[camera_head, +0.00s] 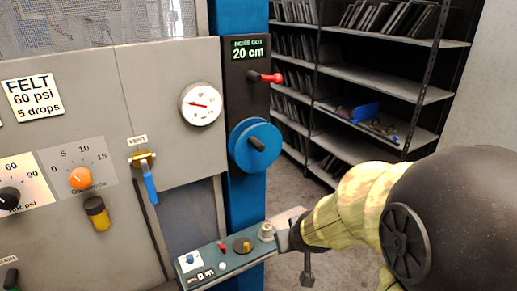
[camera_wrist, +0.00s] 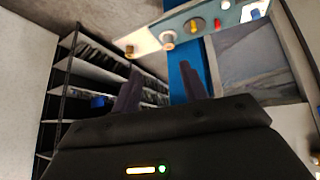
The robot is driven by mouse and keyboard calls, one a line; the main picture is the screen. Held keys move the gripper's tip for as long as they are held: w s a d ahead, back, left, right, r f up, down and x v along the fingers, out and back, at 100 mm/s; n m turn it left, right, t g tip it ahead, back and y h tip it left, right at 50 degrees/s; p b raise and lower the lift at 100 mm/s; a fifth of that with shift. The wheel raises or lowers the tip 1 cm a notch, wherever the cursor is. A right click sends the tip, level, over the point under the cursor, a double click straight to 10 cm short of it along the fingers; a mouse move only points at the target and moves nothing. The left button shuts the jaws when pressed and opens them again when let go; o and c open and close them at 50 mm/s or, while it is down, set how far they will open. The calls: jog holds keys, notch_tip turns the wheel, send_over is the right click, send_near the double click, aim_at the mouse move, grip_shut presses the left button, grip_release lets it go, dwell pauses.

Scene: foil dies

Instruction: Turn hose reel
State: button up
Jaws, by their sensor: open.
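The hose reel is a blue disc (camera_head: 243,140) with a black handle (camera_head: 257,144) on the blue post in the head view. Above it a dark display (camera_head: 250,48) reads "HOSE OUT 20 cm". A red-tipped lever (camera_head: 270,78) sticks out between them. My gripper (camera_head: 286,230) is below and right of the reel, near the right end of the control shelf, and apart from the reel. In the wrist view my gripper (camera_wrist: 160,85) has its two dark fingers spread, with nothing held between them. The reel cannot be made out in the wrist view.
A narrow control shelf (camera_head: 215,266) with knobs juts out below the reel. It also shows in the wrist view (camera_wrist: 150,42). A vent valve with a blue lever (camera_head: 149,180) and a gauge (camera_head: 201,104) are on the panel at left. Metal shelving (camera_head: 375,75) stands behind.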

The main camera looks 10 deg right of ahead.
aim_at(261, 147)
jog(key=w+d+r+n+t+b, duration=0.2)
jog(key=w+d+r+t, duration=0.1)
jog(key=w+r+t, duration=0.3)
notch_tip(261, 147, up, 9)
jog(key=a+n+t+y+b, duration=0.1)
jog(key=n+t+y, duration=0.3)
jog(key=y, duration=0.2)
jog(key=shift+s+a+b, duration=0.25)
jog(key=shift+a+b, duration=0.05)
jog(key=shift+a, duration=0.1)
jog(key=shift+w, duration=0.1)
jog(key=p+x, duration=0.6)
jog(key=x, duration=1.1)
jog(key=shift+w+a, duration=0.1)
jog(key=shift+a, duration=0.15)
jog(key=shift+c, duration=0.2)
grip_shut()
